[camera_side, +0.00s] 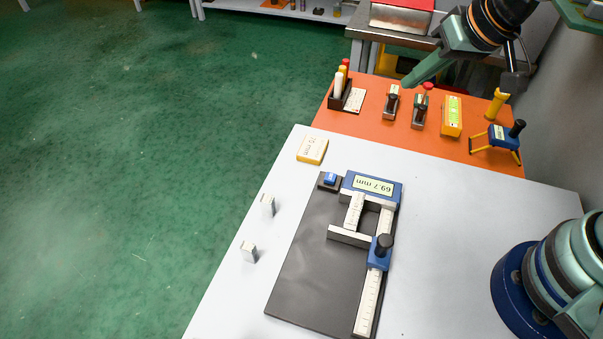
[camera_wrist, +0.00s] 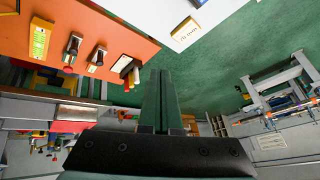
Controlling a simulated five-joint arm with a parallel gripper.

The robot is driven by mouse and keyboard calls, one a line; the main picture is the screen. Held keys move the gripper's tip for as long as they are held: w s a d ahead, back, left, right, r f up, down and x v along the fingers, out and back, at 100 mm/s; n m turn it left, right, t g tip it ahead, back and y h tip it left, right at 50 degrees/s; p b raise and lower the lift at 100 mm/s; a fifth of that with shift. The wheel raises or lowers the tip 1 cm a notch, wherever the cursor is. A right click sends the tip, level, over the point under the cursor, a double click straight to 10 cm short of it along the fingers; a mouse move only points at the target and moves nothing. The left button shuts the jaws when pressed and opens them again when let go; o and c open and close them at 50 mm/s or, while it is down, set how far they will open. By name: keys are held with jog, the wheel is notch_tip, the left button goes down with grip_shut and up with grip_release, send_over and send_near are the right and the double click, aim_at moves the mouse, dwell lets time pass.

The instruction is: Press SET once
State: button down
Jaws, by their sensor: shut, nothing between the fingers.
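A caliper-like gauge lies on a dark plate (camera_side: 318,250) in the side view. Its blue display (camera_side: 372,187) reads 69.7 mm. A small blue button (camera_side: 330,178) on a black base sits at the plate's upper left corner; its lettering is too small to read surely. A blue slider (camera_side: 378,252) with a black knob rides on the white scale. A pale marked bar (camera_side: 354,212) lies by the jaws. My gripper (camera_side: 407,84) is shut and empty, raised over the orange bench, up and right of the button. It also shows in the wrist view (camera_wrist: 161,74).
A yellow-edged block (camera_side: 312,150) marked 75 mm lies on the white table (camera_side: 465,230), also in the wrist view (camera_wrist: 186,33). Two small metal blocks (camera_side: 267,205) (camera_side: 249,251) stand left of the plate. The orange bench (camera_side: 375,119) holds several small tools.

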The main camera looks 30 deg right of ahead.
aim_at(334, 178)
jog(key=w+a+f+m+y, duration=0.1)
jog(key=a+f, duration=0.2)
jog(key=a, duration=0.3)
jog(key=a+f+m+y, duration=0.1)
jog(key=a+f, duration=0.3)
jog(key=a, duration=0.2)
jog(key=shift+w+a+m, duration=0.3)
jog(key=shift+w+a, duration=0.05)
jog(key=shift+a, duration=0.05)
jog(key=shift+f, duration=0.15)
jog(key=shift+f, duration=4.35)
jog(key=shift+f, duration=0.2)
jog(key=shift+d+f, duration=0.15)
jog(key=shift+f, duration=0.1)
jog(key=shift+f, duration=0.4)
jog(key=shift+r, duration=0.85)
